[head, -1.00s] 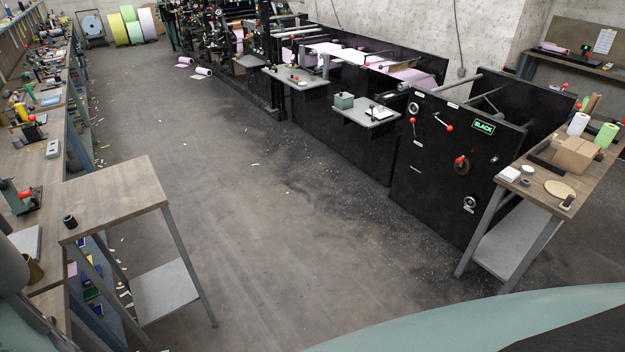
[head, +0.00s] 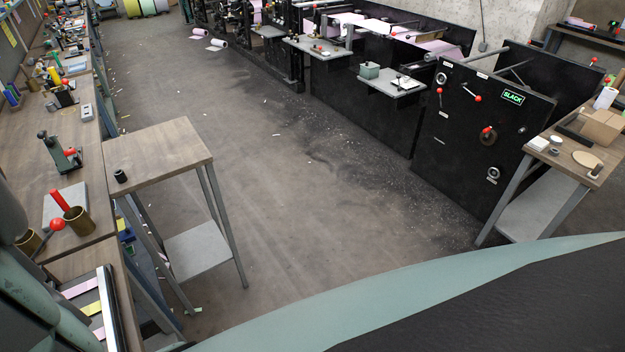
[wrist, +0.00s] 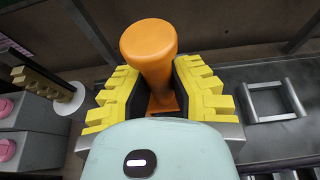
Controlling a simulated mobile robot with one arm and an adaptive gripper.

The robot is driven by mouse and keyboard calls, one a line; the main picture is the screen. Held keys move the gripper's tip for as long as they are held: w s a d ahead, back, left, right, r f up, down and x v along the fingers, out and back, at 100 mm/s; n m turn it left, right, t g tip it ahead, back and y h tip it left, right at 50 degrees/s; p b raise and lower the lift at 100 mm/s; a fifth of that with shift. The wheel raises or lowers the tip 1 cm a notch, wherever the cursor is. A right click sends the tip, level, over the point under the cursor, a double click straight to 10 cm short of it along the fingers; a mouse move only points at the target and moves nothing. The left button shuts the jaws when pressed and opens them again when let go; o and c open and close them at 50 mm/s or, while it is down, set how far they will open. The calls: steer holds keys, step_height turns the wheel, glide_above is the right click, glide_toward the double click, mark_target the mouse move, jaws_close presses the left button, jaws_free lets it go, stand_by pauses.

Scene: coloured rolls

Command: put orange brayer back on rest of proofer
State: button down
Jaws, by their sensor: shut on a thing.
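In the wrist view, my gripper (wrist: 160,97) has its yellow stepped fingers on both sides of the orange brayer (wrist: 148,42). It is shut on it. The brayer's round orange handle end faces the camera; its far end is hidden behind the fingers and the wrist housing. To the right, a small grey metal square frame (wrist: 252,104) stands on a dark grey surface (wrist: 240,78); I cannot tell whether this is the rest of the proofer. My gripper and the brayer do not show in the head view.
In the wrist view, grey blocks with pink knobs (wrist: 35,112) and a yellowish bar with a white disc (wrist: 66,100) lie left.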

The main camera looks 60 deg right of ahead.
steer(key=shift+d+f+b, duration=0.1)
steer(key=shift+f+b, duration=1.75)
steer(key=shift+b, duration=0.05)
steer(key=shift+r, duration=0.2)
steer(key=shift+f, duration=0.15)
steer(key=c, duration=1)
jaws_free()
steer(key=shift+b+v, duration=1.05)
steer(key=shift+v, duration=5.05)
